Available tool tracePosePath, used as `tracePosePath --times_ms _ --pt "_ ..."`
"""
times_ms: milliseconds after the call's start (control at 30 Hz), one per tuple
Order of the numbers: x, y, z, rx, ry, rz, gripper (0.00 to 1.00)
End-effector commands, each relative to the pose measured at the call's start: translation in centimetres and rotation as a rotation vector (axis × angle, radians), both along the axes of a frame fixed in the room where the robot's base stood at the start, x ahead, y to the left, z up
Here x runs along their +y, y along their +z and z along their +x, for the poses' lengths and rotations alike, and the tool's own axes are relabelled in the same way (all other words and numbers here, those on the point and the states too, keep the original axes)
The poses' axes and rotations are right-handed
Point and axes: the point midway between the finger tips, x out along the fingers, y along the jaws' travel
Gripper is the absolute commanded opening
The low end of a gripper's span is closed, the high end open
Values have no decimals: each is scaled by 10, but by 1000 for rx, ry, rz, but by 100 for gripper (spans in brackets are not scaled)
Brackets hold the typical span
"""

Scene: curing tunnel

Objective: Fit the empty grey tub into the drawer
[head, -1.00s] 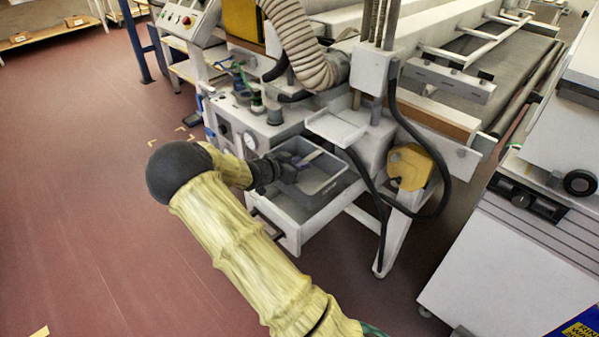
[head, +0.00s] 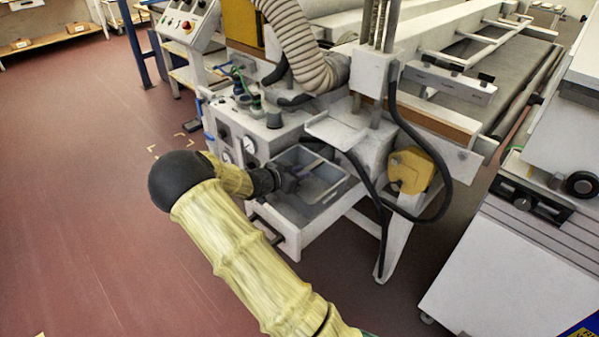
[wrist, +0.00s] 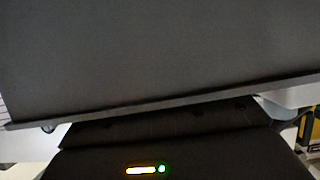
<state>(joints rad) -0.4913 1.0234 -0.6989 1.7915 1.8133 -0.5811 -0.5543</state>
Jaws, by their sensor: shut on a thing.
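The grey tub (head: 326,190) shows in the head view at the open drawer (head: 296,232) of the white machine. It looks roughly level and empty. My gripper (head: 287,182) is shut on the tub's left side. The tub sits over or inside the drawer opening; I cannot tell whether it touches the drawer floor. In the wrist view a dark grey surface, likely the tub's wall (wrist: 150,60), fills the upper part. My fingertips are hidden there.
A white bracket plate (head: 336,130) juts out just behind the tub. A black cable (head: 440,195) and a yellow part (head: 410,170) are to the right. A gauge panel (head: 247,148) stands behind left.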

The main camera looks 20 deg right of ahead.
Motion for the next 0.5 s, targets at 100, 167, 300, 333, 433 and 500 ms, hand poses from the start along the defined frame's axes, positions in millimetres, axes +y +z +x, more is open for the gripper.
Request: tracePosePath --times_ms 100,167,300,333,433,500 --pt "0 0 0 0 0 -1 35" --pt "0 0 0 0 0 -1 41" --pt "0 1 0 0 0 -1 41" --pt "0 1 0 0 0 -1 41" --pt "0 1 0 0 0 -1 41" --pt "0 4 0 -2 0 -2 41"
